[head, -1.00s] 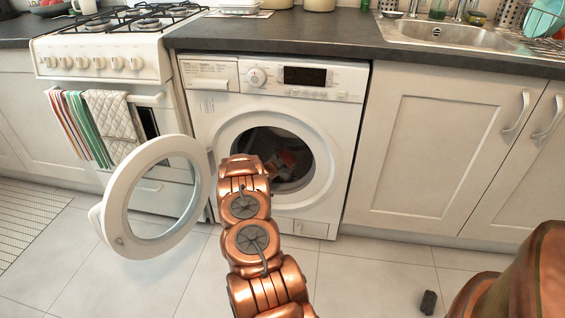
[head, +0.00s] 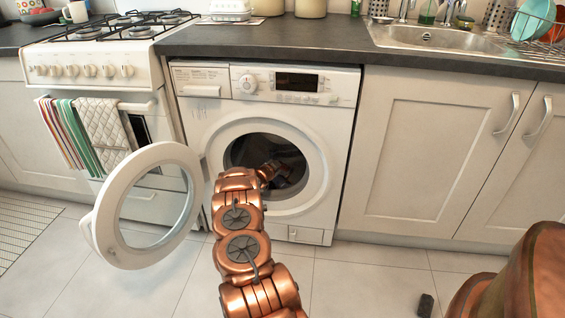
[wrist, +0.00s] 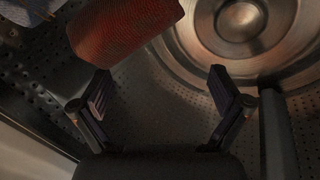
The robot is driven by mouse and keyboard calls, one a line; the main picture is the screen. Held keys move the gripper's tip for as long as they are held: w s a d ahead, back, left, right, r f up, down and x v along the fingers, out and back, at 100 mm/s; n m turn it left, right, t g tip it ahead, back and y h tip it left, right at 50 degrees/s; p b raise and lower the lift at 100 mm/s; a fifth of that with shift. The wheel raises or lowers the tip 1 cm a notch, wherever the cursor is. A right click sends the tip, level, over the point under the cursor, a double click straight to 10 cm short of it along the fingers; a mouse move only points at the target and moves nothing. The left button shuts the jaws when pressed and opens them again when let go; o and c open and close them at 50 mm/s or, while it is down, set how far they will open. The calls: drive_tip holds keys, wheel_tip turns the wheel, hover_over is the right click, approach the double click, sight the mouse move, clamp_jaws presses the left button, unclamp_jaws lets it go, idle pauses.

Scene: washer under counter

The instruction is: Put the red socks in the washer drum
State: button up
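The washer (head: 265,85) stands under the counter with its round door (head: 118,215) swung open to the left. My arm reaches into the drum (head: 262,142) through the opening; in the head view the gripper end is dark and hard to make out. In the wrist view my gripper (wrist: 159,88) is open, with a wide empty gap between its fingers, inside the perforated metal drum (wrist: 150,110). A red ribbed cloth, apparently the red socks (wrist: 125,27), shows at the top left, beyond the fingertips and not between them. Its upper part is cut off by the frame.
A grey-blue item (wrist: 28,10) shows at the drum view's top left corner. A stove (head: 95,75) with hanging towels (head: 75,130) stands left of the washer, and closed cupboards (head: 440,150) stand right.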

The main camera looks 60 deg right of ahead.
drive_tip(key=shift+a, duration=0.15)
drive_tip(key=a+r, duration=0.2)
drive_tip(key=a, duration=0.9)
drive_tip(key=shift+a, duration=0.25)
drive_tip(key=shift+w, duration=0.1)
